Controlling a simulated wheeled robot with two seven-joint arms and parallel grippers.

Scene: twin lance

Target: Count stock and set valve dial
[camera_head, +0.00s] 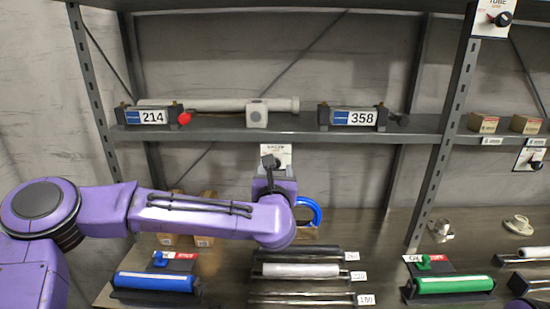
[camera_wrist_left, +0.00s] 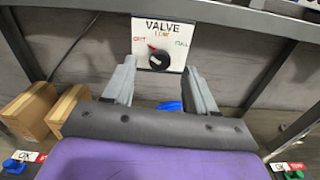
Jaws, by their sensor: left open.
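The valve dial (camera_wrist_left: 159,60) is a black knob on a white panel marked VALVE, with red wording on its left and teal wording on its right. Its red pointer mark is toward the upper left. In the head view the panel (camera_head: 283,151) shows just behind my left gripper (camera_head: 270,165). My left gripper is open, and its two grey fingers (camera_wrist_left: 160,72) stand on either side of the dial, apart from it in the picture; contact cannot be told. Stock on the lower level includes rods on a rack (camera_head: 300,270) with number tags, one reading 220. My right gripper is not in view.
A blue roller (camera_head: 155,281) and green roller (camera_head: 455,284) lie below. Cardboard boxes (camera_wrist_left: 28,108) stand left of my gripper, a blue ring (camera_head: 311,210) beside it. A post (camera_head: 443,140) stands right.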

